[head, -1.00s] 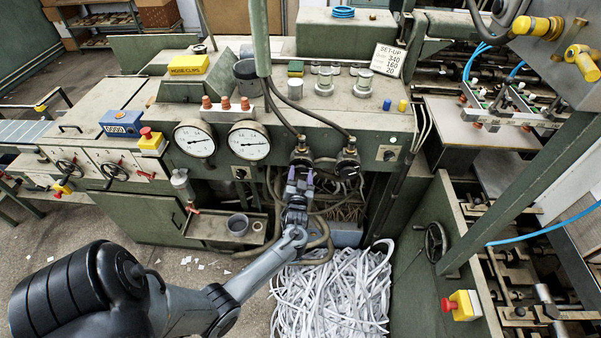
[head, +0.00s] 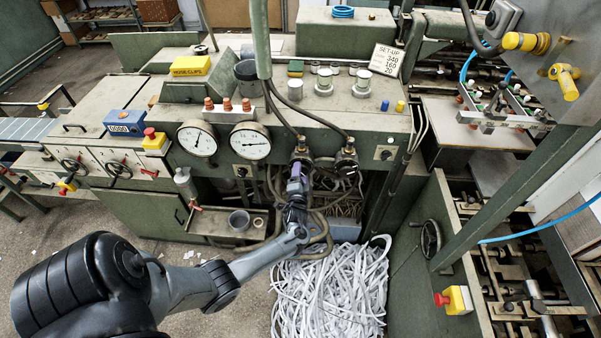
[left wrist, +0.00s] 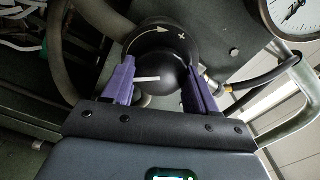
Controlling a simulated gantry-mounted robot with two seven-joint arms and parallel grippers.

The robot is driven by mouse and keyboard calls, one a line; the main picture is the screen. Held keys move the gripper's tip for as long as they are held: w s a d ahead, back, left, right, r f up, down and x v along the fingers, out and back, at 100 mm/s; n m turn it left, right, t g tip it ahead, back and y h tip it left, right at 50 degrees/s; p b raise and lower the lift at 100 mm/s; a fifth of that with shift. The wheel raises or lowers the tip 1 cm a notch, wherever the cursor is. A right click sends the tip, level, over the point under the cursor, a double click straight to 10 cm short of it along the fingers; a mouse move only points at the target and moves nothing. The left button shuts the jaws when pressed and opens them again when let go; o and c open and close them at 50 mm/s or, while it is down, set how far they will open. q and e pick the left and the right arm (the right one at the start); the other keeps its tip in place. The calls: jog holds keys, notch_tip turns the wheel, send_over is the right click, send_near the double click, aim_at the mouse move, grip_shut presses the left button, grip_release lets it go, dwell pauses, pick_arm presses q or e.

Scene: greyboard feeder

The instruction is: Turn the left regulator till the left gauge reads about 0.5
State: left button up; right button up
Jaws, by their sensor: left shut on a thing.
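The left regulator (head: 301,160) hangs under the front edge of the machine. In the left wrist view its round black knob (left wrist: 163,62) has a white pointer line and an arrow with a plus sign. My left gripper (head: 297,172) is shut on this knob, with a purple finger on either side. The left gauge (head: 197,138) is a white dial left of the regulator. Its needle points steeply upward, but the scale is too small to read exactly. Part of one gauge (left wrist: 296,12) shows at the wrist view's top right. My right gripper is not in view.
The right gauge (head: 250,141) sits beside the left one. The right regulator (head: 346,162) is close to the right of my gripper. Hoses hang around both regulators. A heap of paper strips (head: 330,290) lies below, and a small tray (head: 222,228) stands to the left.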

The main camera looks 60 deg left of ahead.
pick_arm(q)
jog(key=shift+m, duration=0.8)
jog(key=o, duration=1.1)
jog(key=shift+c, duration=0.2)
jog(key=shift+s+d, duration=0.1)
jog(key=v, duration=1)
jog(key=shift+s+d+p, duration=0.15)
jog(key=shift+d+p, duration=0.1)
jog(key=shift+p, duration=0.15)
